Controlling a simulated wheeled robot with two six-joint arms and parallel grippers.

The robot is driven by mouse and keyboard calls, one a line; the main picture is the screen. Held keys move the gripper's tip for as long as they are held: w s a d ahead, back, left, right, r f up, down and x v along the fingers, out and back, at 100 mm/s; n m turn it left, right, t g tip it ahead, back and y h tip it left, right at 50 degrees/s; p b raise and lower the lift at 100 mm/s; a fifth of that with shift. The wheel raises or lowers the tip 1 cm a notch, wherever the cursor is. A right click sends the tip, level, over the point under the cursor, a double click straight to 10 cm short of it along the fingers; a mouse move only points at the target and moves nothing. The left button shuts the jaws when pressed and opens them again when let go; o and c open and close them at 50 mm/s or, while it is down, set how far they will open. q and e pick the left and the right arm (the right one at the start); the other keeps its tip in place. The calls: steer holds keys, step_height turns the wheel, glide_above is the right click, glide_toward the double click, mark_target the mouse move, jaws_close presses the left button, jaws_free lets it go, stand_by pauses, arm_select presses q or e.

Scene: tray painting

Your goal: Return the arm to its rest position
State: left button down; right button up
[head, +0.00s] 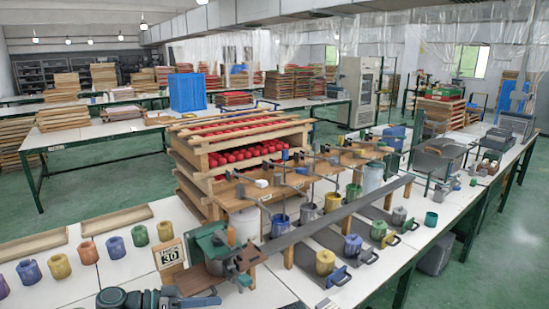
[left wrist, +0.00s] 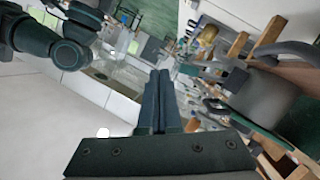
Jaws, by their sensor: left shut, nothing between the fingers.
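My left gripper (head: 205,300) is low in the head view, at the front edge of the white table, with its arm coming in from the bottom left. It is close to the "30" sign and the green clamp-like device. In the left wrist view its two dark fingers (left wrist: 159,90) are together and hold nothing. A dark jointed arm link of mine shows at the upper left of that view. My right gripper is not in view.
A wooden "30" sign (head: 170,253) and a green device (head: 210,242) stand just behind the gripper. Coloured cups, such as a yellow one (head: 59,266), line the left. A rack of red items (head: 240,158) is behind. White table (head: 135,268) is bare between the cups and sign.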

arm_select(q)
steer(key=s+d+f+n+g+y+p, duration=0.1)
steer(key=s+d+f+g+y, duration=0.1)
steer(key=s+d+f+y, duration=0.3)
steer(key=s+d+f+n+g+y+p, duration=0.1)
steer(key=s+d+f+n+g+y, duration=0.1)
steer(key=f+y, duration=0.6)
steer(key=shift+s+d+f+g+y, duration=0.3)
steer(key=shift+s+d+g+y, duration=0.5)
steer(key=shift+s+d+y, duration=0.65)
steer(key=shift+d, duration=0.1)
